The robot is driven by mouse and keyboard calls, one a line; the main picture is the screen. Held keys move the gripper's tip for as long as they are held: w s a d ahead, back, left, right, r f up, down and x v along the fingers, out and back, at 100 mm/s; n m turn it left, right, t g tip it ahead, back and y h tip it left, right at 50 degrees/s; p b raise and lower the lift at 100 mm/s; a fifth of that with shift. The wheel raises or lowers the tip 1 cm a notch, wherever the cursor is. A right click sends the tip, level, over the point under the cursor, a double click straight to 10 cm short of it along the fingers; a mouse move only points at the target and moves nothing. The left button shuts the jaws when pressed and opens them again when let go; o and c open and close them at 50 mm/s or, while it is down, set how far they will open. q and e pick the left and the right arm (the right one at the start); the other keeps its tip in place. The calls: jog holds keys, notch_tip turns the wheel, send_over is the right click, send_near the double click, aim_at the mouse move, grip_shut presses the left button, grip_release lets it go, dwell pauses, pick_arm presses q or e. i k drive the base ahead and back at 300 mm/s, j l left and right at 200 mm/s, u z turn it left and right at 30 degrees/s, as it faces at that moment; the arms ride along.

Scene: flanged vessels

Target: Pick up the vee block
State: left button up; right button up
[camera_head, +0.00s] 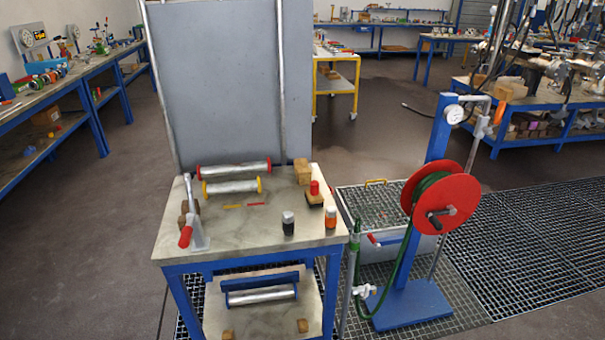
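No part is clearly recognisable as the vee block. A brown wooden block (303,172) stands at the back right corner of the workbench top (262,225); a notch in it cannot be made out. Another brown block (184,211) sits at the left edge, partly behind a red-handled lever tool (193,230). Smaller brown blocks lie on the lower shelf, one at the left (228,334) and one at the right (303,325). A red-flanged cylinder (234,170) and a shorter yellow-flanged cylinder (232,186) lie along the bench's back. Neither of my grippers is in view.
A dark-capped bottle (288,223), an orange bottle (331,217) and a red-topped black item (315,194) stand at the bench's right. A tall grey panel (222,80) rises behind. A red hose reel (447,208) on a blue post stands right. The front middle is clear.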

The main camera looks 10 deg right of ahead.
aim_at(304, 173)
jog(key=i+l+z, duration=0.25)
jog(key=i+l, duration=0.35)
jog(key=i+l+z, duration=0.25)
jog(key=i+l, duration=0.25)
jog(key=i, duration=0.25)
